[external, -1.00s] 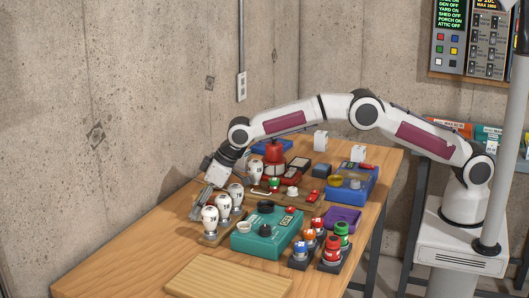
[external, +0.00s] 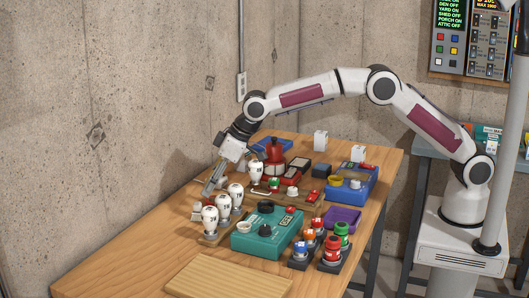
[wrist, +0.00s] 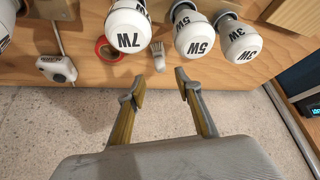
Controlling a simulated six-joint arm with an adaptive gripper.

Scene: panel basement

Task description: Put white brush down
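My gripper (wrist: 160,88) is open and empty in the wrist view, its two fingertips apart over the table's edge. In the external view my gripper (external: 208,190) points down at the left side of the table, beside the white bulbs. A small pale object, seemingly the white brush (wrist: 158,56), lies on the wood just beyond the fingertips, clear of them. A pale item with a bit of red also shows below the gripper in the external view, too small to identify.
Labelled white bulbs (external: 223,203) stand on a wooden holder close by. A red ring (wrist: 103,48) and a small white device (wrist: 57,68) lie near the edge. A teal box (external: 262,236) stands to the right. The front table board (external: 228,279) is clear.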

